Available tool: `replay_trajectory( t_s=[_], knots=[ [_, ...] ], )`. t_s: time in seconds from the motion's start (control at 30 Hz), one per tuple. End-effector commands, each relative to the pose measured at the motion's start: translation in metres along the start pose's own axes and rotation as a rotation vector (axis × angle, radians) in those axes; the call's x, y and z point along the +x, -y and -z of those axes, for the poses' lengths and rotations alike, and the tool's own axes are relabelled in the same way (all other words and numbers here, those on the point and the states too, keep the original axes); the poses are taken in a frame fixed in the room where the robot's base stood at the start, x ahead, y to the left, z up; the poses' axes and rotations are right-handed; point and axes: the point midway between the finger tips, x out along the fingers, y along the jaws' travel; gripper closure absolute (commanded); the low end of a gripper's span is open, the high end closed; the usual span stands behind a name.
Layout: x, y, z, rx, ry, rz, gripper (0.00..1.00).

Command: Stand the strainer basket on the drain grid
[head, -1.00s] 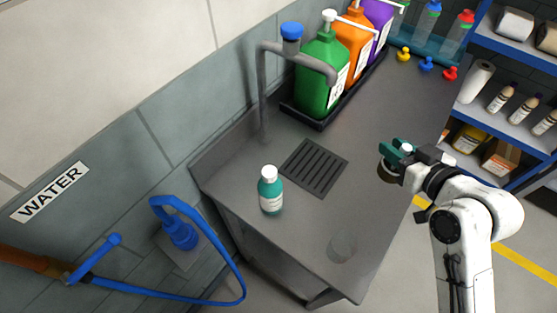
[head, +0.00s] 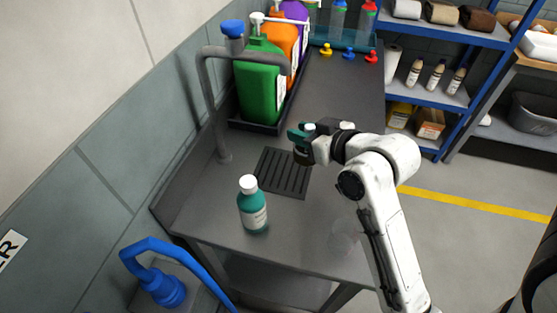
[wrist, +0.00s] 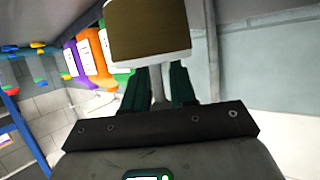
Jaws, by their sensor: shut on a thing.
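The drain grid (head: 275,178) is a dark slotted square set in the grey counter, right of the tap. My gripper (head: 302,135), with green fingers, is shut on the strainer basket (head: 303,157), a small dark, brownish round piece. The basket appears to be held above the counter, over the grid's upper right corner in the head view. In the wrist view the basket (wrist: 150,35) shows a brown mesh-like face and a pale side between and beyond the fingers (wrist: 156,85). The gap between basket and grid cannot be judged.
A teal bottle with a white cap (head: 252,205) stands close to the grid's near left side. A grey tap (head: 213,100) arches behind. Green (head: 260,85) and orange jugs stand in a black tray. A clear glass (head: 345,236) stands near the counter's front right edge.

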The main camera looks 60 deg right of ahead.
Motion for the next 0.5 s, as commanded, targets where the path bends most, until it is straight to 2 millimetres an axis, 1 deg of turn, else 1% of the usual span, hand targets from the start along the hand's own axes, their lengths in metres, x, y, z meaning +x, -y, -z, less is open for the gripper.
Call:
replay_trajectory(
  t_s=[0.03, 0.1, 0.23, 0.37, 0.5],
  knots=[
    [0.015, 0.003, -0.006, 0.0, -0.004, 0.003, 1.0],
    [0.026, 0.006, -0.007, 0.001, 0.005, 0.003, 1.0],
    [0.051, 0.011, -0.021, 0.001, 0.005, 0.002, 1.0],
    [0.068, 0.014, -0.029, 0.001, 0.003, 0.003, 1.0],
    [0.075, 0.015, -0.034, 0.0, 0.001, 0.002, 1.0]
  ],
)
